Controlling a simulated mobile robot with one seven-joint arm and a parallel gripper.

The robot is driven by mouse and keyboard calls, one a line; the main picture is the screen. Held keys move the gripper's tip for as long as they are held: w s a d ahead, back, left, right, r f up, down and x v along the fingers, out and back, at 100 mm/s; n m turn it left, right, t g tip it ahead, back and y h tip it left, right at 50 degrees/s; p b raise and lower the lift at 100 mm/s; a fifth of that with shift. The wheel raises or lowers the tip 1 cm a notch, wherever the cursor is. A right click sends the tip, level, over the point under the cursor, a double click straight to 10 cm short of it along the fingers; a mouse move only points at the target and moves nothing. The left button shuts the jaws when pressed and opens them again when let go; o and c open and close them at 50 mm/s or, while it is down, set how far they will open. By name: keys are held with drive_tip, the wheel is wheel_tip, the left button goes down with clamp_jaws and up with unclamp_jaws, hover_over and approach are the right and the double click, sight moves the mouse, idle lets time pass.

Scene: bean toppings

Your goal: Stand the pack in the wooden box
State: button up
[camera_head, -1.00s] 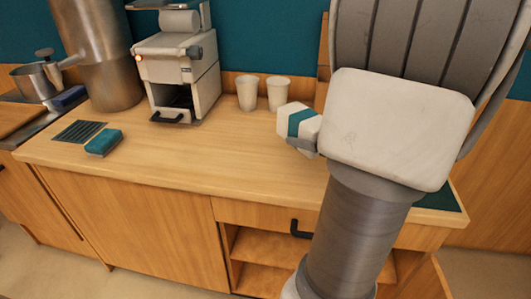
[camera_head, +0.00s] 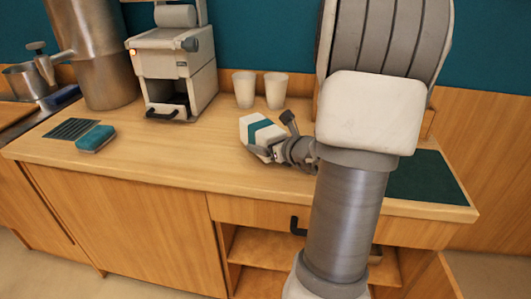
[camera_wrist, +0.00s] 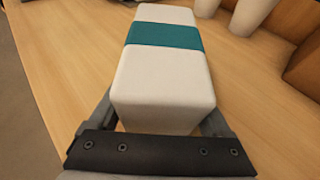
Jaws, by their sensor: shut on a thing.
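The pack (camera_head: 261,131) is a white block with a teal band around its middle. My gripper (camera_head: 270,148) is shut on it and holds it over the middle of the counter, in front of the cups. In the wrist view the pack (camera_wrist: 163,85) lies lengthwise away from my gripper (camera_wrist: 160,122), with a finger on each side near its close end. Whether it touches the counter I cannot tell. The wooden box is mostly hidden behind my arm in the head view; a wooden edge (camera_head: 427,123) shows to the right of the arm. A brown wooden piece (camera_wrist: 304,68) shows at the right of the wrist view.
Two white cups (camera_head: 244,89) (camera_head: 276,90) stand behind the pack. A coffee machine (camera_head: 174,70) stands to the left, with a teal sponge (camera_head: 95,139) further left. A dark green mat (camera_head: 428,178) lies at the counter's right end. The front middle counter is clear.

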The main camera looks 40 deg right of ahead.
drive_tip(key=shift+f, duration=0.85)
drive_tip(key=shift+f, duration=0.1)
drive_tip(key=o, duration=1.2)
drive_tip(key=shift+o, duration=0.2)
drive_tip(key=p+v, duration=0.2)
drive_tip(key=v, duration=0.9)
drive_tip(key=shift+w+d+p, duration=0.1)
drive_tip(key=shift+p, duration=0.3)
drive_tip(key=shift+s+r, duration=0.3)
drive_tip(key=shift+s, duration=0.3)
